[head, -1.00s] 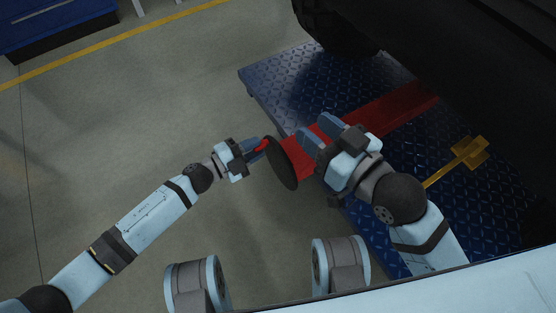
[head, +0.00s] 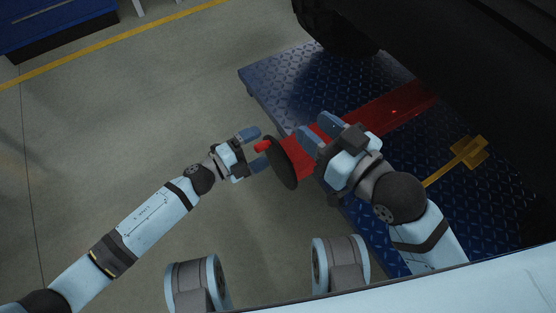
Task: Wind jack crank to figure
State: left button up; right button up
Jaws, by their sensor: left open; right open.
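The red jack (head: 385,110) lies on the blue diamond-plate platform, its body running back under the dark vehicle. Its crank is a dark disc (head: 281,163) seen nearly edge-on at the near left end, with a short red handle (head: 262,146) sticking out to the left. My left gripper (head: 254,149) is open, its fingers on either side of the red handle, with no clear grip on it. My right gripper (head: 319,131) is open above the red jack body, just right of the disc. Any figure or readout cannot be made out.
The blue platform (head: 274,84) fills the right side under a dark vehicle with a tyre (head: 338,36). A yellow bracket (head: 467,154) stands on the platform at right. Grey floor (head: 130,130) is free to the left. A blue cabinet (head: 55,22) stands at the far left.

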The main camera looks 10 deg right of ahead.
pick_arm(q)
jog(key=shift+p+v, duration=0.55)
jog(key=shift+v, duration=2.5)
